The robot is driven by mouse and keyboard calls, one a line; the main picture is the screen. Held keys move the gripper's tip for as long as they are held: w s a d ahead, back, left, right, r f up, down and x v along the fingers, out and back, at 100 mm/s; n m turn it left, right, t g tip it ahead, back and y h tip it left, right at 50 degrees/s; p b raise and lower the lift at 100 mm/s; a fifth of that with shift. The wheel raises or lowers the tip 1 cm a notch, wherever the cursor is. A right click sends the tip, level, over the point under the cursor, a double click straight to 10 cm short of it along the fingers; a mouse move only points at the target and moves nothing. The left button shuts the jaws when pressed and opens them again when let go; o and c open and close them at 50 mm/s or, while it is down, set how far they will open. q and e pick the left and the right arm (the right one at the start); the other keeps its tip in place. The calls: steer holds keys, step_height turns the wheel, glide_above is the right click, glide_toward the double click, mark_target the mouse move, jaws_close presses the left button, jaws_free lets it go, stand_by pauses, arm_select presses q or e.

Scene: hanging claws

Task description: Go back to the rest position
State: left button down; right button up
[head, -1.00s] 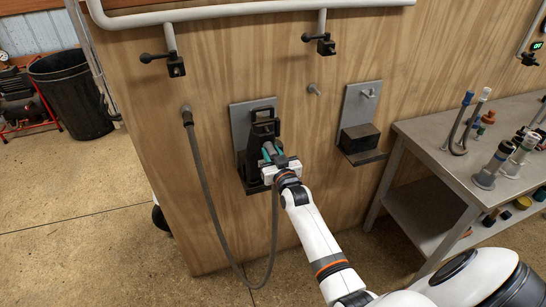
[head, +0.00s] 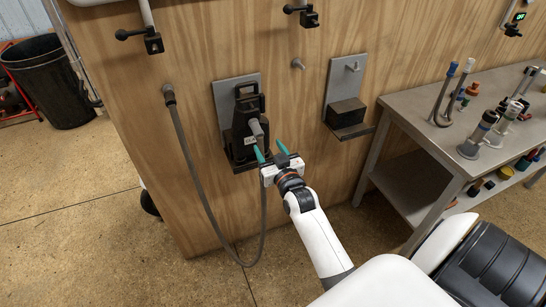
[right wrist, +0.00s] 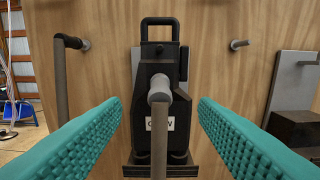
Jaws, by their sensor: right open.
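My right gripper (head: 271,153) is open, with its two teal fingers apart and nothing between them. It is in front of and just below the black claw unit (head: 246,118), which sits upright in its holder on the grey wall plate (head: 222,92). In the right wrist view the black claw unit (right wrist: 160,60) stands between and beyond the teal fingers, with a grey knob or tube end facing me and a white label partly hidden behind it. A grey hose (head: 196,185) loops down from a wall fitting. My left gripper is not in view.
A metal bench (head: 440,150) with tubes and fittings stands at the right. A black bin (head: 50,80) is at the far left. Floor at the lower left is clear.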

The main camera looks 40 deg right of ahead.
steer(key=s+a+f+n+g+y, duration=0.1)
steer(key=s+a+f+g, duration=0.3)
steer(key=f, duration=0.8)
steer(key=s+a+f+n+g+y+b, duration=0.1)
steer(key=s+a+f+g+y, duration=0.15)
steer(key=s+f, duration=0.7)
steer(key=s+a+f+n+g+y, duration=0.1)
steer(key=s+a+f+g, duration=0.2)
steer(key=f, duration=1.2)
steer(key=s+a+f+g, duration=0.1)
steer(key=s+f, duration=0.4)
steer(key=s, duration=0.5)
steer(key=s+a+f+n+g, duration=0.1)
steer(key=s+f+g, duration=0.2)
steer(key=s, duration=0.7)
steer(key=s+a+f+n+g, duration=0.1)
steer(key=s+f+g, duration=0.2)
steer(key=s+f, duration=0.4)
steer(key=s, duration=0.3)
steer(key=shift+s+f+b, duration=0.3)
steer(key=shift+s+f, duration=0.1)
